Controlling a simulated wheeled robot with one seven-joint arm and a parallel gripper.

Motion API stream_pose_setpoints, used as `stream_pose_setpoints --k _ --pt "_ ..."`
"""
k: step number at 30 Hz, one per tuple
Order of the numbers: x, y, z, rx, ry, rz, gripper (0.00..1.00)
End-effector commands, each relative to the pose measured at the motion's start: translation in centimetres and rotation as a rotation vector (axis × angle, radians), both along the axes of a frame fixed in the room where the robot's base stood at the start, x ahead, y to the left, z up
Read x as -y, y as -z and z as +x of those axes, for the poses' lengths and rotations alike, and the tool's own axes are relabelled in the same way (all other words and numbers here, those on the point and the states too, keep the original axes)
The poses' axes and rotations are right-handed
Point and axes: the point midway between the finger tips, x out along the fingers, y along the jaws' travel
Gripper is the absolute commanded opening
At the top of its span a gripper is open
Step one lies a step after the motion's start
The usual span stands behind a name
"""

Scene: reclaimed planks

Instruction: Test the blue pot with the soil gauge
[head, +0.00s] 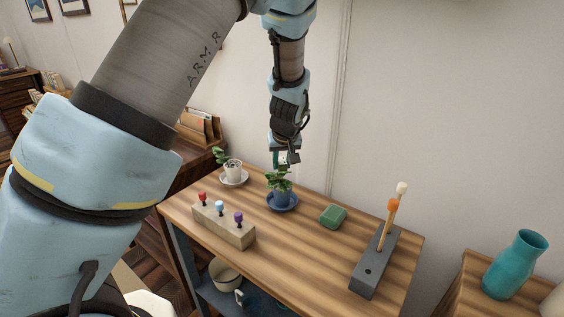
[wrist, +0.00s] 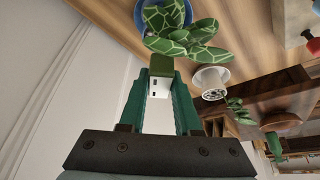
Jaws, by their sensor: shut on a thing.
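The blue pot (head: 281,198) stands on a blue saucer (head: 283,207) on the wooden table and holds a plant with patterned green leaves (wrist: 180,30). My gripper (head: 285,160) is right above this plant, pointing down. Its green fingers (wrist: 161,95) are shut on the soil gauge (wrist: 160,82), a small block with a green part and a white face with dark marks. The gauge's white part also shows in the head view (head: 293,158). Leaves and the gauge's body hide its lower end, so I cannot tell whether it touches the soil.
A white pot with a plant (head: 233,170) stands behind left. A wooden block (head: 225,228) with red, light blue and purple knobs is in front. A teal vase (head: 514,265) is farther right.

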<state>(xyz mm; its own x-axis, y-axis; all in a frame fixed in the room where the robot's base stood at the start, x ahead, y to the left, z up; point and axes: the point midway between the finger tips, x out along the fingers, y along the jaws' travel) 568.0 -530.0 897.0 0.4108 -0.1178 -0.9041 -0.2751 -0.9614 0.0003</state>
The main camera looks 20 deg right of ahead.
Motion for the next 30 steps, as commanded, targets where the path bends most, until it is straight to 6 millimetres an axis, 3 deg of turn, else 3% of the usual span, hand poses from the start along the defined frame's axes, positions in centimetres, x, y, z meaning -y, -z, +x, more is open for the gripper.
stream_pose_setpoints --k 29,30 --pt "0.0 2.4 0.0 -0.001 0.000 0.000 0.00" --pt "0.0 2.3 0.0 0.000 0.000 0.000 0.35"
